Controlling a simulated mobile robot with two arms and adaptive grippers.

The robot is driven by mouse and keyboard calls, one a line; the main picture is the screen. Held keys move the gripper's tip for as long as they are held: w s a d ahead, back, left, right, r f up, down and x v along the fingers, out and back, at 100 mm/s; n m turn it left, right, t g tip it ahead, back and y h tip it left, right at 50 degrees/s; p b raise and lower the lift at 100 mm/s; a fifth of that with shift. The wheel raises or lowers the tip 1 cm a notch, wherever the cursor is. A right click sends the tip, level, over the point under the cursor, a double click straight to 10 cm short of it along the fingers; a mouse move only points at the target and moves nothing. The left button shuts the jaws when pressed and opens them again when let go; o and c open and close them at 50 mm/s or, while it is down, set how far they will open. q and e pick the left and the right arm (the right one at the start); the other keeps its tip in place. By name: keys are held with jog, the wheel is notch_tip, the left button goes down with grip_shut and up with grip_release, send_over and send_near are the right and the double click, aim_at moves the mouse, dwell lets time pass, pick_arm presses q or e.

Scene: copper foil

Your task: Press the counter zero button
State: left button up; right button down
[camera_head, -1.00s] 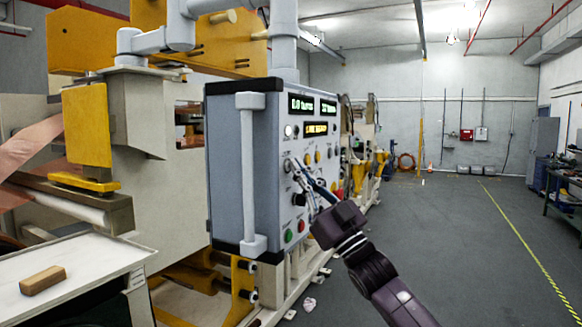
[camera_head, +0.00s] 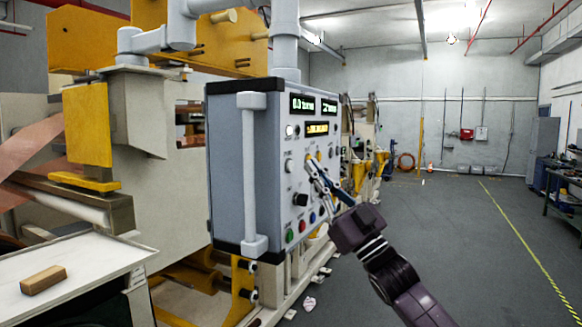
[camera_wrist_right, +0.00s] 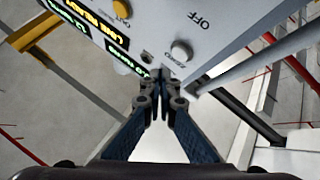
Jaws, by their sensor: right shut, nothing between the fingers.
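The control box (camera_head: 235,165) has a grey front panel with displays, buttons and knobs. My right gripper (camera_head: 312,162) is in front of the panel, below the amber display, with its fingers shut and empty. In the right wrist view, the shut fingertips (camera_wrist_right: 158,78) are close to a round white button (camera_wrist_right: 181,51). A small label beside it seems to read "ZERO", upside down. No contact with the button can be seen. A white button also shows left of the displays in the head view (camera_head: 289,131); it seems the same one. My left gripper is not in view.
A white vertical handle (camera_head: 251,170) stands out at the box's left edge. A white tray (camera_head: 95,275) with a wooden block (camera_head: 43,280) is at the lower left. The grey floor (camera_head: 440,240) to the right is open.

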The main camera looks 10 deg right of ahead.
jog(key=s+d, duration=0.1)
jog(key=d, duration=0.1)
jog(key=shift+s+d, duration=0.3)
jog(key=shift+s, duration=0.05)
dwell(0.7)
